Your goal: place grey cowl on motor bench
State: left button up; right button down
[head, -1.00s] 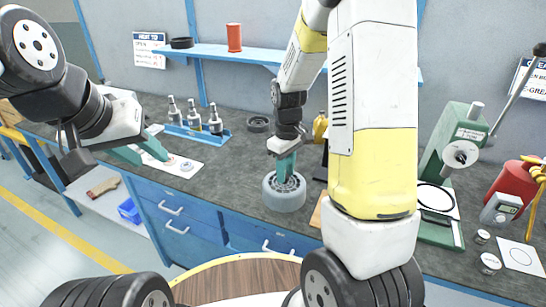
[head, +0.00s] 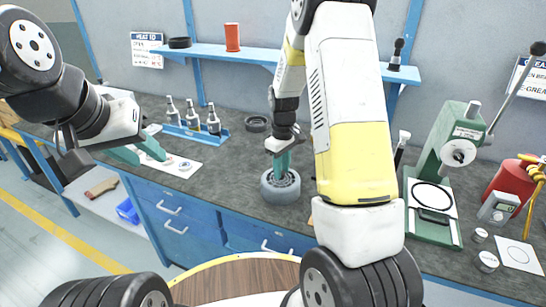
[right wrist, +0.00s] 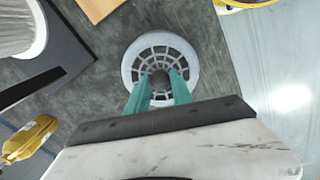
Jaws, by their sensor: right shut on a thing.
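The grey cowl (head: 280,187) is a round, vented cap over the front part of the dark grey bench top (head: 222,172). My right gripper (head: 282,166) points down at its centre. In the right wrist view the two teal fingers (right wrist: 160,92) close on a dark hub in the middle of the cowl (right wrist: 160,50). Whether the cowl rests on the bench or hangs just above it, I cannot tell. My left gripper (head: 148,154) is empty, its teal fingers apart, near a white sheet (head: 186,167) at the bench's left.
A blue rack of bottles (head: 196,132) and a dark ring (head: 257,124) stand behind the cowl. A green press (head: 447,165), red canister (head: 508,182) and small tins (head: 487,261) are at the right.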

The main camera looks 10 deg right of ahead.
jog(key=c, duration=1.1)
grip_release()
jog(key=shift+f, duration=0.1)
notch_tip(320, 180, up, 12)
jog(key=s+a+r+m+t+y, duration=0.1)
jog(key=s+r+m+t+y, duration=0.15)
jog(key=s+r, duration=0.95)
jog(key=shift+s+a+r+m+t, duration=0.25)
jog(key=shift+s+r+m+t, duration=0.35)
jog(key=shift+s, duration=1.4)
jog(key=shift+s+a+r+m+t, duration=0.25)
jog(key=shift+s+m+t, duration=0.55)
jog(key=shift+s, duration=1.25)
jog(key=shift+s+a+r+m+t, duration=0.2)
jog(key=shift+s+r+m+t, duration=0.5)
jog(key=shift+s, duration=1.3)
jog(key=shift+f+g, duration=0.2)
jog(key=shift+g, duration=0.05)
